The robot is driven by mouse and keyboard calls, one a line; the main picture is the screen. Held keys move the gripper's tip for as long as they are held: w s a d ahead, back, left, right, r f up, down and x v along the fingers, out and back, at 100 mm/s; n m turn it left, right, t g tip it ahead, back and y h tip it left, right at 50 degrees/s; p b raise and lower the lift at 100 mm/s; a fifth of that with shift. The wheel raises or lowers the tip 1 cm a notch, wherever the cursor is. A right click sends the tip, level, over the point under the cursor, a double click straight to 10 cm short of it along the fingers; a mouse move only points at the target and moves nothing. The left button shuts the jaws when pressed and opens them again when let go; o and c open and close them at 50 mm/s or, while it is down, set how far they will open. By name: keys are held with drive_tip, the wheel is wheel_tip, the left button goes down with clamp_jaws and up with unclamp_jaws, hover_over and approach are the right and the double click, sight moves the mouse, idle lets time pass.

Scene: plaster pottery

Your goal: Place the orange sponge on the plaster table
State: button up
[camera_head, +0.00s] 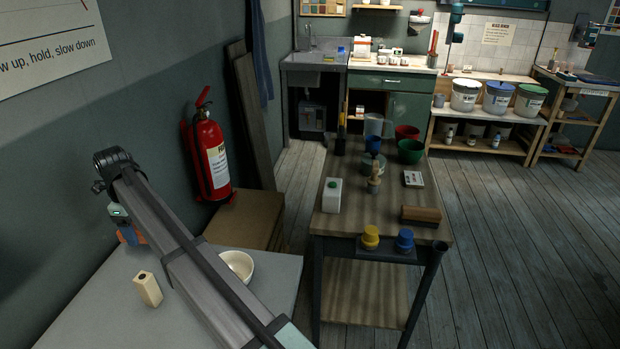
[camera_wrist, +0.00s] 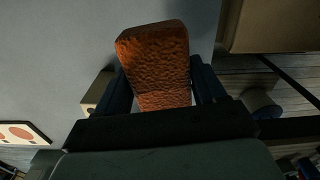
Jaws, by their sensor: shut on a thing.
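The orange sponge (camera_wrist: 155,62) is held between the two dark fingers of my gripper (camera_wrist: 162,85) in the wrist view. In the head view a small part of the sponge (camera_head: 129,237) shows under my gripper (camera_head: 122,222), at the far left beyond the grey-topped table (camera_head: 80,315). My arm hides much of that area. I cannot tell whether the sponge touches a surface. The frames do not label which table is the plaster table; a wooden-topped workbench (camera_head: 345,222) stands in the middle.
On the grey top are a cream block (camera_head: 148,289) and a white bowl (camera_head: 239,264), partly behind my arm. A red fire extinguisher (camera_head: 210,155) hangs on the wall near my gripper, above a brown box (camera_head: 245,214). The workbench holds bottles, jars, bowls and a brush.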

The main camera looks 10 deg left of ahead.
wheel_tip(320, 180, up, 8)
drive_tip(key=shift+f, duration=0.2)
drive_tip(key=w+d+n, duration=0.9)
drive_tip(key=w+d, duration=0.6)
drive_tip(key=w, duration=0.2)
drive_tip(key=n, duration=2.6)
hover_over(407, 199)
wheel_tip(407, 199, down, 5)
drive_tip(key=shift+s+f, duration=0.1)
drive_tip(key=shift+f, duration=5.2)
drive_tip(key=shift+f, duration=0.2)
